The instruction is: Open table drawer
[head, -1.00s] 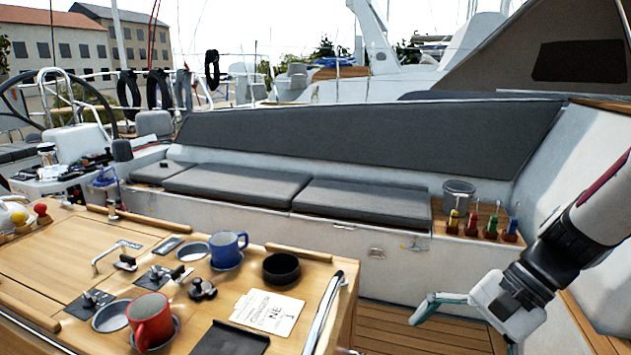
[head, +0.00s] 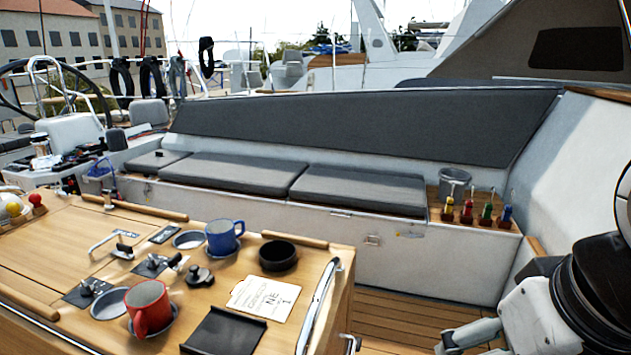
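The wooden table (head: 60,240) fills the lower left of the head view. A curved metal rail (head: 318,305) runs along its right end. A small metal fitting (head: 350,343) shows low on that end, cut by the bottom edge; I cannot tell whether it is a drawer handle. No drawer front is clearly visible, as the table's right end faces mostly out of sight. My gripper (head: 462,338) is low at the right, apart from the table's end, over the deck. Its fingertips are partly cut off by the bottom edge, and nothing shows in them.
On the table stand a blue mug (head: 223,238), a red mug (head: 150,308), a black bowl (head: 279,255), a paper card (head: 263,298) and a black tray (head: 225,335). A cushioned bench (head: 360,190) lies behind. Plank deck (head: 400,325) is free between table and gripper.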

